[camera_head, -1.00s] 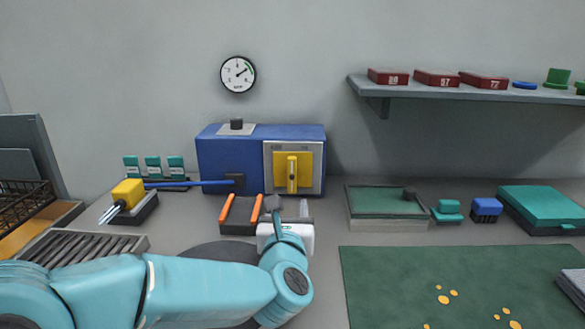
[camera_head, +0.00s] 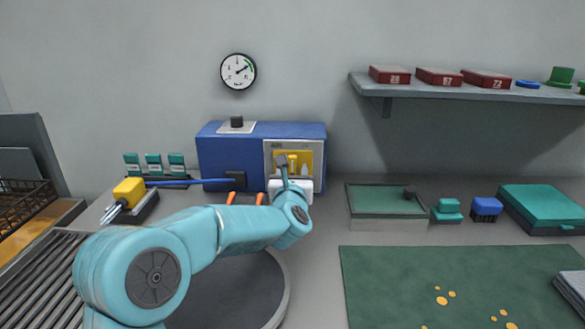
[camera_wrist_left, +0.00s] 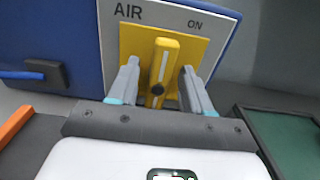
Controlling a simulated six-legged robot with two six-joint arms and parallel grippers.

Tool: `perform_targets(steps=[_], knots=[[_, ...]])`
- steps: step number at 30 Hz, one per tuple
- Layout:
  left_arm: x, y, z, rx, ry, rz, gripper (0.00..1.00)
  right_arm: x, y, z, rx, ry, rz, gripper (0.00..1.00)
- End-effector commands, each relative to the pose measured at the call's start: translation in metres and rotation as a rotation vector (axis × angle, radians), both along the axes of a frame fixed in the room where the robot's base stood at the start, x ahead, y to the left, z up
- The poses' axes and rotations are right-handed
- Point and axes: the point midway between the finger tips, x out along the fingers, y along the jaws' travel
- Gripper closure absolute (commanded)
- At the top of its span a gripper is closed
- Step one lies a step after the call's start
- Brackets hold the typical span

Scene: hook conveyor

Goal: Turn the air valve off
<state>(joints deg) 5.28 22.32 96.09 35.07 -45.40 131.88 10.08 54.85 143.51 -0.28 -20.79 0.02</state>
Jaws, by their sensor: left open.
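The air valve is a yellow lever (camera_wrist_left: 161,68) on a yellow square plate (camera_wrist_left: 196,52), set in a grey panel marked AIR and ON. The lever stands upright and tilts slightly in the left wrist view. In the head view the lever (camera_head: 292,162) is partly hidden by my left gripper. The panel (camera_head: 318,160) is on the front of a blue box (camera_head: 215,155). My left gripper (camera_wrist_left: 160,85) is open, with one finger on each side of the lever. Whether the fingers touch the lever cannot be told. My right gripper is not in view.
A pressure gauge (camera_head: 238,71) hangs on the wall above. A blue hose (camera_head: 188,182) runs from the box to a yellow tool (camera_head: 129,192) at the left. A green-topped tray (camera_head: 386,202) stands right of the box. A shelf (camera_head: 460,90) with red boxes is higher up.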

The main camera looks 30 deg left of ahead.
Motion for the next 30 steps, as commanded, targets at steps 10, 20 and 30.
perform_targets(steps=[10,20,30], knots=[[0.0097,0.0065,-0.0003,0.001,0.001,0.0,0.51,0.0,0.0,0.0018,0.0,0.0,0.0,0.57],[0.0094,0.0062,-0.0002,0.001,0.001,0.0,1.0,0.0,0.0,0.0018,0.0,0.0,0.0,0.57],[0.0099,0.0055,-0.0017,0.071,0.041,0.001,1.0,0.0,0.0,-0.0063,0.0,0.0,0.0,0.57]])
